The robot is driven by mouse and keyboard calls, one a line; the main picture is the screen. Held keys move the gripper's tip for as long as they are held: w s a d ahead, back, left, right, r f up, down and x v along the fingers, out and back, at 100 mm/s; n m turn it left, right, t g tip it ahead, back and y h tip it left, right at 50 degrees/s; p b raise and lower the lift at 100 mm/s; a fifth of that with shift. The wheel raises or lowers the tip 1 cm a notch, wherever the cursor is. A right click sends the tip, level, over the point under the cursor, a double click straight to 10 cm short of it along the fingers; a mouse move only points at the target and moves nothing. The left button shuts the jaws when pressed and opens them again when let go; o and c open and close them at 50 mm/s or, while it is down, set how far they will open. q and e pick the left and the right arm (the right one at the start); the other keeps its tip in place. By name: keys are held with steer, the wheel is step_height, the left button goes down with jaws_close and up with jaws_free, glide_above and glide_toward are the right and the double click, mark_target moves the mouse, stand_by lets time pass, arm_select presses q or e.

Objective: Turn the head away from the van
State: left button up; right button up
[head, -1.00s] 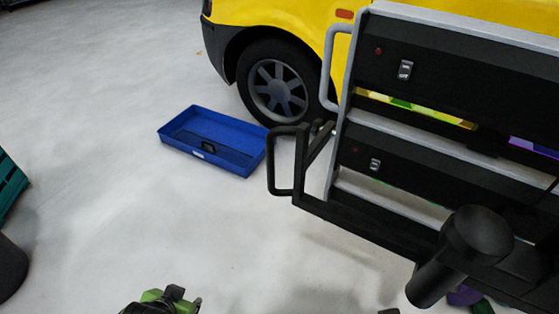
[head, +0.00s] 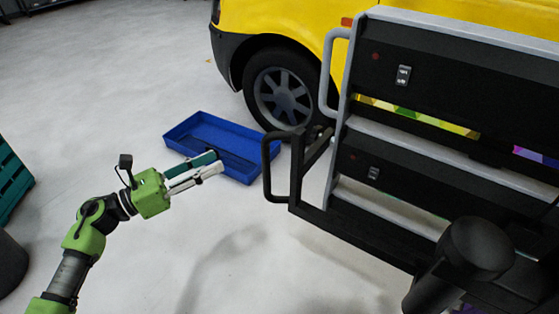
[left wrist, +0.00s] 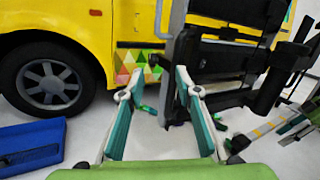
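The yellow van (head: 270,15) stands at the top of the head view, its dark wheel (head: 282,95) in sight and much of its side hidden by a black rack. The van also fills the upper left of the left wrist view (left wrist: 60,22), with coloured triangles low on its side. My left gripper (head: 205,168) is raised at the left of the head view, in front of the blue tray in the picture. Its two fingers stand apart with nothing between them, as the left wrist view (left wrist: 152,88) also shows.
A black and grey shelf rack (head: 430,105) with handles blocks the right side. A blue tray (head: 183,130) lies on the floor by the wheel. A teal crate (head: 10,180) is at the left edge. Floor at lower middle is clear.

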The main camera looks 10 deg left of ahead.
mark_target(266, 160)
arm_select(q)
steer(key=w+d+m+g, duration=0.1)
steer(key=w+d, duration=0.1)
steer(key=d, duration=0.2)
steer(key=w+d+f+m+g, duration=0.1)
steer(key=w+d, duration=0.1)
steer(key=d, duration=0.2)
steer(key=w+d+m, duration=0.1)
steer(key=w+d, duration=0.1)
steer(key=d, duration=0.2)
steer(key=shift+w+f+m+g+h, duration=0.25)
steer(key=shift+f+m+g+h, duration=0.1)
steer(key=shift+m+g+h, duration=0.05)
jaws_close()
